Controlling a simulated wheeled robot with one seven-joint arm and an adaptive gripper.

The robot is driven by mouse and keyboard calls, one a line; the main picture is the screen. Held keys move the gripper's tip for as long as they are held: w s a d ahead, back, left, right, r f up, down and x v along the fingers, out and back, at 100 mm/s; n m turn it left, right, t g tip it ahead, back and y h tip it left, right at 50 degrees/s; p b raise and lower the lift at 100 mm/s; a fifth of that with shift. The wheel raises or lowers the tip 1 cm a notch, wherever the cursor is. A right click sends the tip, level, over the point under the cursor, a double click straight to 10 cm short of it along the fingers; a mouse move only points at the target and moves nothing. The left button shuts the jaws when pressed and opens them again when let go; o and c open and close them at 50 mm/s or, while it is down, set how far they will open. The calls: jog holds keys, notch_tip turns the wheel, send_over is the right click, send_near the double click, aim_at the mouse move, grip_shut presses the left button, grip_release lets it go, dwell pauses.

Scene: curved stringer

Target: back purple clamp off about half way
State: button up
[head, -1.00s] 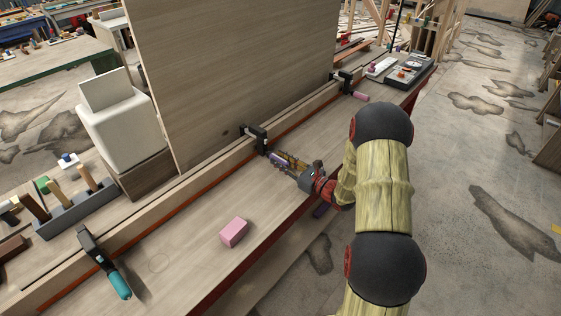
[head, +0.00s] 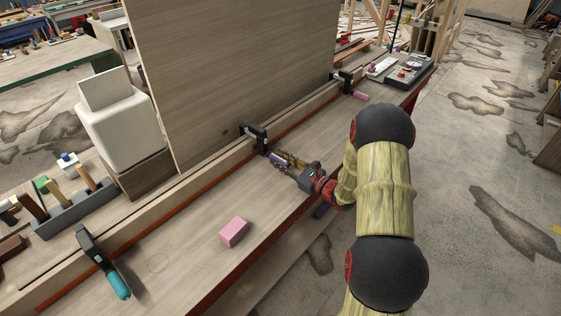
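The purple clamp (head: 254,134) has a black frame on the long wooden rail, against the foot of the upright panel. Its purple handle (head: 278,158) points out over the bench toward my gripper (head: 284,164). My gripper reaches in from the right, low over the bench, with its fingers alongside the handle. Part of the purple shows between the fingers and the rest is hidden. The fingers are too small to tell whether they grip the handle or stand slightly apart from it. The clamp's jaw contact and screw are not clear.
A teal-handled clamp (head: 102,262) stands at the front left and a pink-handled clamp (head: 346,82) at the far end of the rail. A pink block (head: 233,231) lies on the bench (head: 180,262). The upright panel (head: 235,70) rises behind the rail. The bench between block and rail is clear.

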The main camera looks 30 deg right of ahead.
jog(key=o, duration=0.4)
jog(key=v, duration=1.2)
